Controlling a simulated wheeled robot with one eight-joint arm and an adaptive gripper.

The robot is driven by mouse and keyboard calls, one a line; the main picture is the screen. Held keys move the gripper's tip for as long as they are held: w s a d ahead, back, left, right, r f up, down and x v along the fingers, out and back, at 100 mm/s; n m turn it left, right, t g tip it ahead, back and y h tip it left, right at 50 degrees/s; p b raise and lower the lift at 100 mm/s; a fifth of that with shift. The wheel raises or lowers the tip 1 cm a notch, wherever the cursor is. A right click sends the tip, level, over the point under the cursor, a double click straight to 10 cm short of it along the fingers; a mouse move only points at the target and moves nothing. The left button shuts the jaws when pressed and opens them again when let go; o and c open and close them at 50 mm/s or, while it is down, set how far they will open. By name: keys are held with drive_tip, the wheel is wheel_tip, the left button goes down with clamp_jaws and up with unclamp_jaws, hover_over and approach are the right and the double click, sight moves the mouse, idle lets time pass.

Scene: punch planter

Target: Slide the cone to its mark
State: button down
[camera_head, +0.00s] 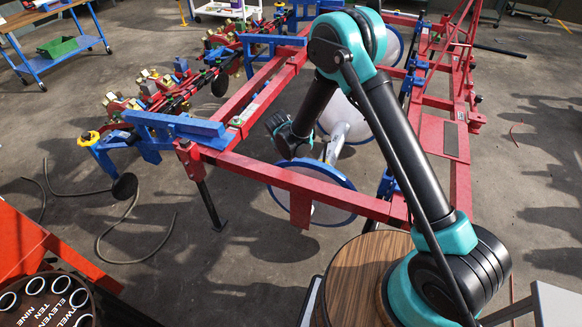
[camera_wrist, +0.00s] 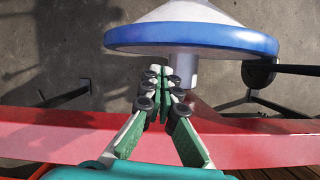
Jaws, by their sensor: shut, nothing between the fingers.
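My gripper (camera_wrist: 163,95) has green-padded fingers brought together at the tips, with nothing between them. In the wrist view, a white cone-shaped body with a blue rim (camera_wrist: 192,38) and a grey stem (camera_wrist: 184,70) is just beyond the fingertips. Whether the fingers touch it, or whether it is the task's cone, I cannot tell. In the head view, a blue-rimmed round part (camera_head: 338,180) lies behind the red frame, near the end of my arm. My fingers cannot be made out there. I cannot make out a mark.
A red beam (camera_wrist: 60,140) crosses below my fingers; the red and blue machine frame (camera_head: 285,180) surrounds my arm's end. Similar pale discs (camera_head: 385,45) stand farther back. A wooden round top (camera_head: 355,270) is near. Blue cart (camera_head: 55,55) and floor hoses (camera_head: 130,235) are at left.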

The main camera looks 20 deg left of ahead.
sight(293, 166)
drive_tip(key=shift+n, duration=0.9)
drive_tip(key=x, duration=0.9)
drive_tip(key=shift+a+f, duration=0.35)
drive_tip(key=shift+f, duration=0.05)
drive_tip(key=shift+w, duration=0.65)
